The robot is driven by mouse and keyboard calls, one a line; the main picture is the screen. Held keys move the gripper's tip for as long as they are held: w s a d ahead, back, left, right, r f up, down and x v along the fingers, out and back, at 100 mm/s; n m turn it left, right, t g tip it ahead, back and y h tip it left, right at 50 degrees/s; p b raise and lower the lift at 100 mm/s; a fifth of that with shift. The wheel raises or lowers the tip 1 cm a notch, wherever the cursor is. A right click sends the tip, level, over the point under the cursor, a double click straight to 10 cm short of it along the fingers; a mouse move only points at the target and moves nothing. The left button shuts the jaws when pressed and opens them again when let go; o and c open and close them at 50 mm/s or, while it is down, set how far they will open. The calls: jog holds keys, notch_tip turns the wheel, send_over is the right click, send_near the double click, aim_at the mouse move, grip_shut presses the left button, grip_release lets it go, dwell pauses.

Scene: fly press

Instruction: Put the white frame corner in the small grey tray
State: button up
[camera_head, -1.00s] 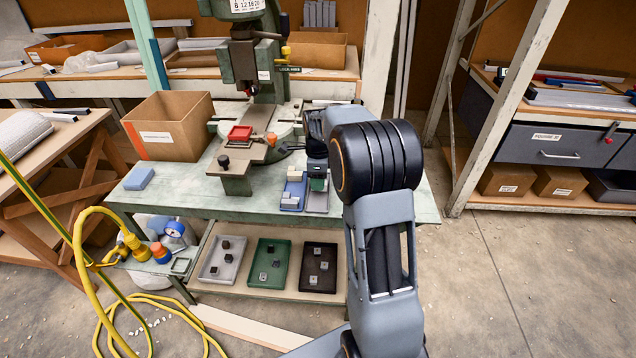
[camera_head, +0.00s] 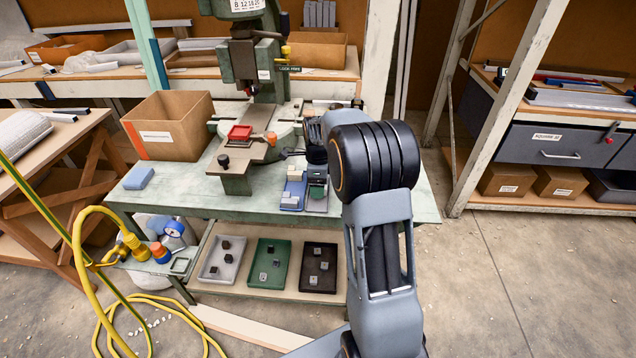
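A small grey tray (camera_head: 313,207) lies on the green bench, right of a small blue tray (camera_head: 287,205). My gripper (camera_head: 317,181) points down over the grey tray, close to a greenish part in or just above it. My own arm comes from the front right and partly covers this area. The fingers are too small and dark to show whether they are open or shut. I cannot make out the white frame corner for certain. Small pale parts show at the front of both trays, but their shapes are unclear.
The green press with a red tray (camera_head: 240,132) stands behind. A cardboard box (camera_head: 170,126) and a blue block (camera_head: 138,178) are at the bench's left. The lower shelf holds light grey (camera_head: 209,270), green (camera_head: 256,279) and black (camera_head: 306,285) trays with small blocks.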

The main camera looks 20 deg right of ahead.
jog(key=shift+r, duration=0.1)
notch_tip(320, 180, up, 11)
jog(key=p, duration=0.2)
jog(key=s+a+r+n, duration=0.3)
jog(key=s+a+n, duration=0.1)
jog(key=s+n, duration=0.15)
jog(key=s+a+f+n+t, duration=0.1)
jog(key=s+a+f+n, duration=0.1)
jog(key=s+n, duration=0.6)
jog(key=s+a+f+n+t, duration=0.2)
jog(key=s+a+f+n, duration=0.1)
jog(key=s+n, duration=0.5)
jog(key=shift+s+a+f+n, duration=0.2)
jog(key=shift+a+f+n, duration=0.15)
jog(key=shift+a+n, duration=0.7)
jog(key=shift+d, duration=0.25)
notch_tip(320, 180, up, 10)
jog(key=p, duration=0.8)
jog(key=shift+f+t, duration=0.15)
jog(key=shift+t, duration=0.15)
jog(key=shift+s+a, duration=0.1)
